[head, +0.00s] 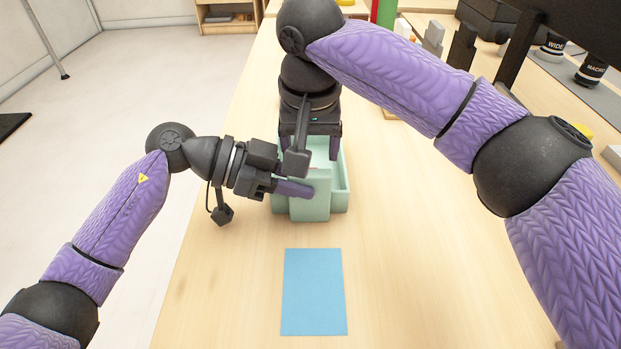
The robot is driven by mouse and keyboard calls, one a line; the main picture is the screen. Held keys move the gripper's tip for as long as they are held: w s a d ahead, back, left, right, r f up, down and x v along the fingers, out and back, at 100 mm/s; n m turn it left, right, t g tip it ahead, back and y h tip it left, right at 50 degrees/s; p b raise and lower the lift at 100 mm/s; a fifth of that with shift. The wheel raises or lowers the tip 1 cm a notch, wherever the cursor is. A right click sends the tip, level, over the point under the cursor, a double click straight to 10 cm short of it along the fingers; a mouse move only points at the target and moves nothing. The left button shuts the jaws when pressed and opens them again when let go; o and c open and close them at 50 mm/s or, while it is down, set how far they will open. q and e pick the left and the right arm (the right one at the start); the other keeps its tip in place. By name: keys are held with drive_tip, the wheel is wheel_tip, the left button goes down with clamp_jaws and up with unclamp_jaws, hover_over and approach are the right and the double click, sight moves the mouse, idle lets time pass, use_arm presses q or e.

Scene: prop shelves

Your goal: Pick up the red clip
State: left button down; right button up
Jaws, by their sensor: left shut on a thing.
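A mint-green bin (342,196) stands on the wooden table in front of me. My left gripper (297,189) comes in from the left and is shut on the bin at its near left part. My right gripper (311,148) points down over the bin's far part, its two fingers spread apart. The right wrist's dark parts and the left gripper hide much of the bin's inside. I cannot make out a red clip; it may be hidden inside the bin.
A blue sheet (314,291) lies flat on the table nearer to me than the bin. The table around it is clear. Black lens-like cylinders (591,70), dark equipment and several small blocks stand at the back right. The table's left edge is close to the bin.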

drive_tip(key=f, duration=0.3)
drive_tip(key=w+f, duration=0.1)
drive_tip(key=f, duration=0.1)
drive_tip(key=shift+f, duration=0.15)
clamp_jaws()
